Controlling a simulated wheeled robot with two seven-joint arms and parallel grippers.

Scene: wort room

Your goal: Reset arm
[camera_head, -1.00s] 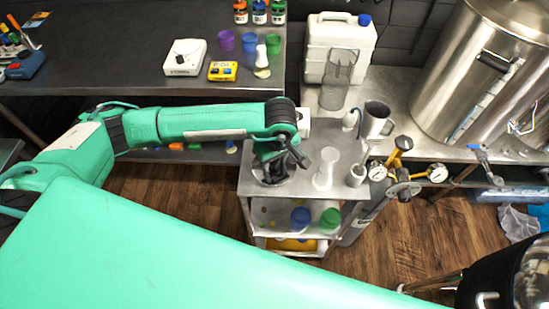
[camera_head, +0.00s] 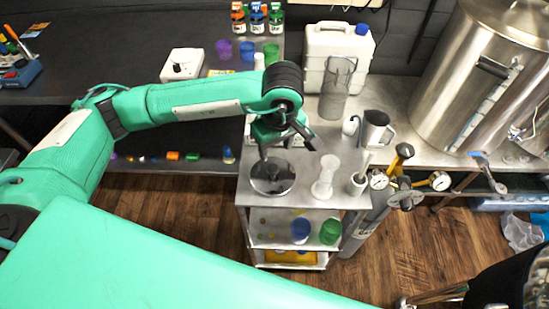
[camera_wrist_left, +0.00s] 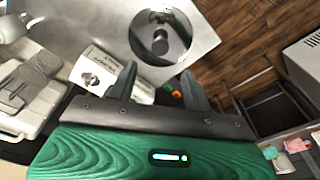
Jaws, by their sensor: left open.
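My left gripper (camera_head: 287,150) is above the back left of the small metal cart's top (camera_head: 300,195). Its fingers are apart with nothing between them. It also shows in the left wrist view (camera_wrist_left: 158,75), with the two dark fingers spread. A round, dark, shiny dish (camera_head: 272,179) lies on the cart top, just below and in front of the fingers. The wrist view shows the dish (camera_wrist_left: 148,48) beyond the fingertips, apart from them. My right gripper is not in view.
On the cart stand a clear cylinder (camera_head: 325,175) and a small white cup (camera_head: 357,184). Behind are a tall clear jug (camera_head: 336,90), a metal pitcher (camera_head: 375,128) and a white canister (camera_head: 338,50). A gas bottle with gauges (camera_head: 402,190) stands right of the cart. A large steel kettle (camera_head: 480,75) is at right.

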